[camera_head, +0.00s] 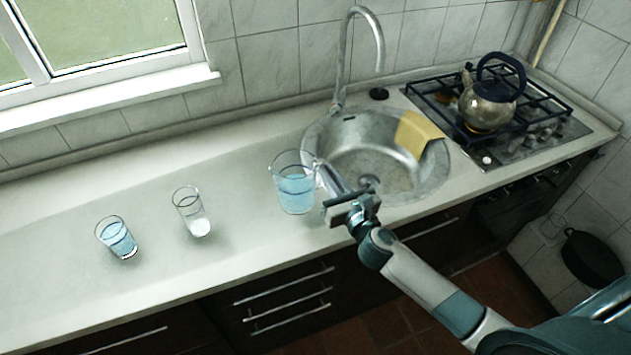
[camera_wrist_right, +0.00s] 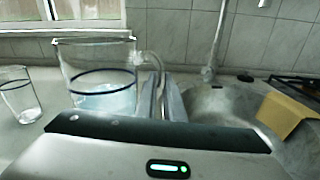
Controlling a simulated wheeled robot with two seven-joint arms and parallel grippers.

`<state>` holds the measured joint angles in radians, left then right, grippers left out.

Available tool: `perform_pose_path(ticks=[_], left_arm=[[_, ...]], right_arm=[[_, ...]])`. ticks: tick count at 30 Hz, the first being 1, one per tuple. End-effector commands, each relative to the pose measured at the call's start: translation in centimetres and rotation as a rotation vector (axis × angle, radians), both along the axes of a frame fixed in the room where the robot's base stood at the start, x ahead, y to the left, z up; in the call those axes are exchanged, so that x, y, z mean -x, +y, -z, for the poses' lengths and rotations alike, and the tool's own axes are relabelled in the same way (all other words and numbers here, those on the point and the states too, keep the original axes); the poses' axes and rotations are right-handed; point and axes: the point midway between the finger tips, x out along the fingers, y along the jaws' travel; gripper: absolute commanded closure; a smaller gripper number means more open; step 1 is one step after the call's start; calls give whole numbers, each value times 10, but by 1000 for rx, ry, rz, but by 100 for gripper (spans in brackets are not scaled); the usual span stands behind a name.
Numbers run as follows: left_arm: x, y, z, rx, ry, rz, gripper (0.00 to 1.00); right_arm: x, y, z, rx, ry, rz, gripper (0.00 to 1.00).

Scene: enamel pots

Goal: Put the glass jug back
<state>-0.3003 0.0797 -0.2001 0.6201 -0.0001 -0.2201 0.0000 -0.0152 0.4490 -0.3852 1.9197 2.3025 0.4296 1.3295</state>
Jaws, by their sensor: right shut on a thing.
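The glass jug (camera_head: 296,193), with light blue water in its lower part, is upright left of the sink. My right gripper (camera_head: 323,170) is at its right side, shut on the jug's handle. In the right wrist view the jug (camera_wrist_right: 100,98) is left of the two fingers (camera_wrist_right: 161,98), with its handle reaching them. I cannot tell whether its base touches the counter. A glass with blue water (camera_head: 117,238) and a glass with a whitish bottom part (camera_head: 191,212) stand on the counter to the left. My left gripper is not in view.
A round steel sink (camera_head: 434,175) with a tap (camera_head: 342,62) and a yellow cloth (camera_head: 417,132) is right of the jug. A kettle (camera_head: 488,103) stands on the hob (camera_head: 540,128). The counter (camera_head: 60,205) is clear around the glasses.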

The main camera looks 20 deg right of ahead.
Motion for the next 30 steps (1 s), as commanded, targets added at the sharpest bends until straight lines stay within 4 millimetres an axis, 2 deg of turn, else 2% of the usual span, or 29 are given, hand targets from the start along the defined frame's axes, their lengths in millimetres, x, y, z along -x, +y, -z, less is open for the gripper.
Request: perform_pose_path(ticks=[3,9,22,30], left_arm=[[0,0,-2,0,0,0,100],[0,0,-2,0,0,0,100],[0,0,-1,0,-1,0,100],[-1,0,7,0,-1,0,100]], right_arm=[[-16,11,8,-3,-4,0,100],[-29,20,18,-2,-4,-1,100],[-30,20,21,-2,-4,0,100],[-30,21,50,-4,-2,1,100]])
